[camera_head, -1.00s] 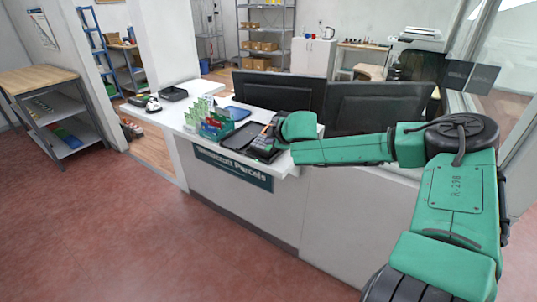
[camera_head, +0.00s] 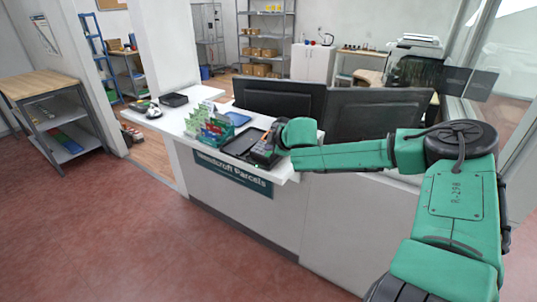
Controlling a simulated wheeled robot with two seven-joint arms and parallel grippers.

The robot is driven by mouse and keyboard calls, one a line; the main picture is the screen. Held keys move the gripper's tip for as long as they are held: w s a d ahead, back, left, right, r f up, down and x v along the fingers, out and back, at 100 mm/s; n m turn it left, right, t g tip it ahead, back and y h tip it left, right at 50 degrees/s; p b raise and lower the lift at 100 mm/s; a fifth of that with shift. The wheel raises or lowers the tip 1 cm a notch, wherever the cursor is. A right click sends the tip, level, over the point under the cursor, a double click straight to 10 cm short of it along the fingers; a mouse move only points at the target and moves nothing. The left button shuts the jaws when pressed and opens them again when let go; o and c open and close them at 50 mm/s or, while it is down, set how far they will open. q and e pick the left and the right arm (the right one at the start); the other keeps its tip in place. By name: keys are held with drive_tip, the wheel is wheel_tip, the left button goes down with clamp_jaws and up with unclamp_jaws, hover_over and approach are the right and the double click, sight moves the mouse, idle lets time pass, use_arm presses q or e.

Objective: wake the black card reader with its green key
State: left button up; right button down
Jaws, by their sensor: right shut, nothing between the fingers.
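The black card reader (camera_head: 261,154) appears as a small dark block with a spot of green at its near end. It is at the front right part of the counter, by the right edge of a black tray. My right gripper (camera_head: 271,141) is shut and empty, right at the reader. Its dark fingers blend with the reader and hide part of it. I cannot tell whether the fingertips touch the green key. My left gripper is out of view.
The white counter (camera_head: 283,174) carries the black tray (camera_head: 232,147), a green rack of leaflets (camera_head: 210,131) and another black tray (camera_head: 173,100). Two dark monitors (camera_head: 377,113) stand behind my right arm. Red floor in front is clear.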

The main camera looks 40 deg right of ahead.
sight(268, 165)
idle(0.9)
drive_tip(key=shift+d+f+b, duration=0.15)
drive_tip(key=shift+f+b, duration=0.25)
drive_tip(key=shift+f, duration=0.3)
idle(0.3)
drive_tip(key=shift+r, duration=0.15)
drive_tip(key=shift+r+p, duration=0.4)
drive_tip(key=shift+r, duration=0.2)
drive_tip(key=shift+r, duration=0.1)
drive_tip(key=r+p, duration=0.1)
drive_tip(key=a+r+p, duration=0.1)
drive_tip(key=r+p, duration=0.2)
drive_tip(key=shift+s+a+r, duration=0.25)
drive_tip(key=shift+r, duration=0.05)
